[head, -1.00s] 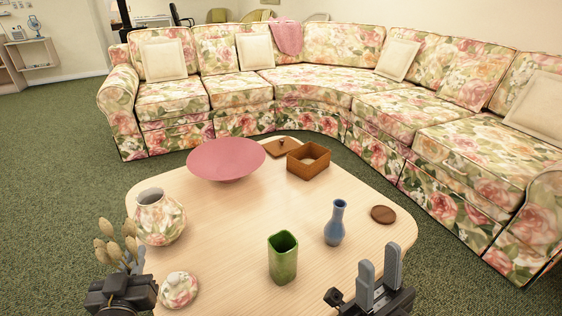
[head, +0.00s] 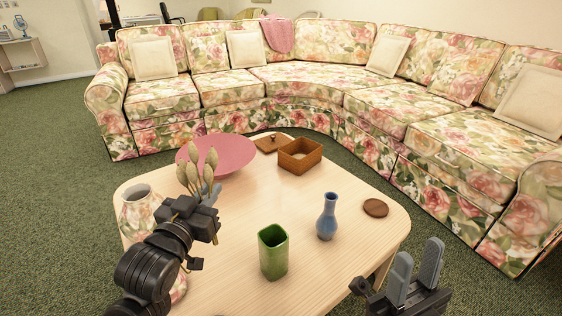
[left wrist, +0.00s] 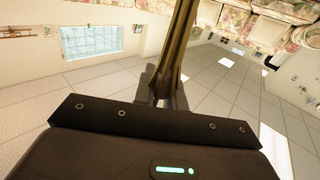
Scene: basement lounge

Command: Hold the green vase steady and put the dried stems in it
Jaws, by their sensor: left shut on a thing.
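The green vase (head: 273,252) stands upright and open-topped on the front part of the pale wooden table (head: 325,275). My left gripper (head: 211,193) is shut on the dried stems (head: 196,172), holding them above the table, left of the vase and higher in the picture. Their beige heads point up. In the left wrist view, brown stalks (left wrist: 182,45) run up from between the fingers. My right gripper (head: 417,265) is open and empty at the lower right, apart from the vase.
A blue vase (head: 327,220) stands right of the green one, near a round brown coaster (head: 375,208). A pink bowl (head: 240,160), wooden box (head: 300,158) and lid (head: 270,145) sit at the back. My left arm partly hides a floral jar (head: 137,208).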

